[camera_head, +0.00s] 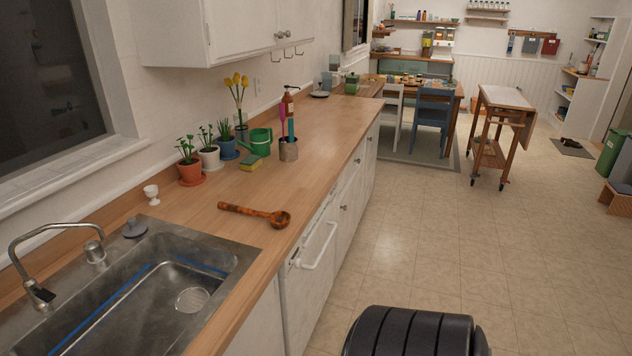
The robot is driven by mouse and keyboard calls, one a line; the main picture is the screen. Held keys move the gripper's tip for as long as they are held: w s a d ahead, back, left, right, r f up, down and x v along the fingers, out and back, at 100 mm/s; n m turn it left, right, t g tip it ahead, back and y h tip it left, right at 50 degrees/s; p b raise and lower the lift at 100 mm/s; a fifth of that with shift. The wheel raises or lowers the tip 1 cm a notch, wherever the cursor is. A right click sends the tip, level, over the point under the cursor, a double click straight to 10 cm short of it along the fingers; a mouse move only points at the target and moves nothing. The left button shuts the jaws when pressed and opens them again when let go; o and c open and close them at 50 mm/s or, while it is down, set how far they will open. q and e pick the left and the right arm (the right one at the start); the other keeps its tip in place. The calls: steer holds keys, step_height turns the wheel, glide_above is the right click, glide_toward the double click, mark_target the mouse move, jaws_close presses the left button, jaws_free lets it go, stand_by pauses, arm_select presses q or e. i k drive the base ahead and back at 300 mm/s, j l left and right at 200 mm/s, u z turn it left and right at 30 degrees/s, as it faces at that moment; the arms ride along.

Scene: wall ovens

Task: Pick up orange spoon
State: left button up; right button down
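The orange spoon (254,214) lies flat on the wooden countertop (322,130), just beyond the sink's far right corner. It is orange-brown with darker marks. Its handle points left and its round bowl is at the right, close to the counter's front edge. Nothing covers it. Neither of my grippers shows in the head view, so I cannot see whether they are open or shut.
A steel sink (243,247) with a faucet (38,290) is near left. Potted plants (190,172), a green watering can (256,141), a sponge (251,163) and a metal cup (288,151) stand behind the spoon.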

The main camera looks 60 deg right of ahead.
mark_target(278, 219)
steer(key=z, duration=1.7)
steer(key=i+l+u, duration=0.2)
